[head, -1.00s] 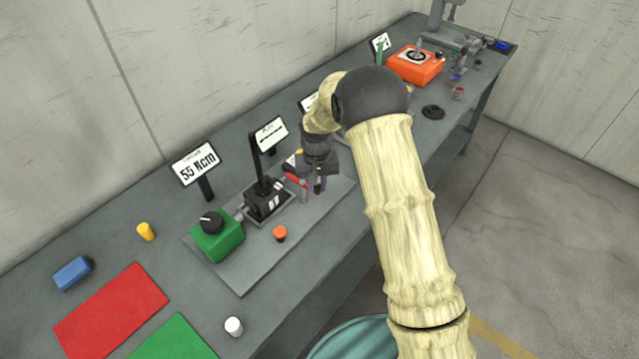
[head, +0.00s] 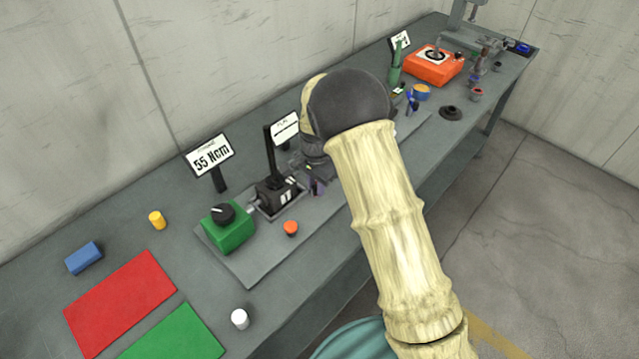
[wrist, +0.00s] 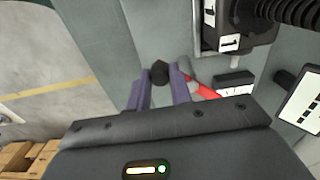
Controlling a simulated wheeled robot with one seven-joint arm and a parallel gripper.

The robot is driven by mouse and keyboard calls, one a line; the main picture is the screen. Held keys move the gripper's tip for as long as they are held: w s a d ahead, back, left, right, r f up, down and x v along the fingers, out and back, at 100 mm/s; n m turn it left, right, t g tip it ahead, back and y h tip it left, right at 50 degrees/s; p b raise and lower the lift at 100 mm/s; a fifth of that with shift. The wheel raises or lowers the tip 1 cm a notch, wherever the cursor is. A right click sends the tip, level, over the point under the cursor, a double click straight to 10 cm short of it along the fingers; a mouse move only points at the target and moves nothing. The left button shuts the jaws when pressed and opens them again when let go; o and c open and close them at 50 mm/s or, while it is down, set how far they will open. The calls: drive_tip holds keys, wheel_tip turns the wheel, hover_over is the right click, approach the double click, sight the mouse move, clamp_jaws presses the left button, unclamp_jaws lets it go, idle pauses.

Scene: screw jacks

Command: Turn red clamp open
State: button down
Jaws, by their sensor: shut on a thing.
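The red clamp (wrist: 203,89) shows in the wrist view as a red bar with a grey end, just right of my right finger. My gripper (wrist: 160,86) has its two purple fingers on either side of a dark knob (wrist: 159,72) and is shut on it. The knob sits close beside the clamp's grey end; whether the two are joined is hard to tell. In the head view my gripper (head: 318,182) is low over the grey plate, right of the black box. There my arm and gripper hide the clamp.
The black box (head: 275,195) with an upright post stands close beside my gripper. Left of it are a green box (head: 229,228) with a black dial and a 55 Ncm sign (head: 209,155). An orange button (head: 291,228) is in front. The bench's front edge is near.

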drive_tip(key=shift+w+a+r, duration=0.1)
idle(0.4)
drive_tip(key=c, duration=1.3)
unclamp_jaws()
drive_tip(key=shift+o, duration=0.2)
wheel_tip(320, 180, up, 17)
drive_tip(key=b, duration=0.3)
drive_tip(key=shift+r, duration=0.2)
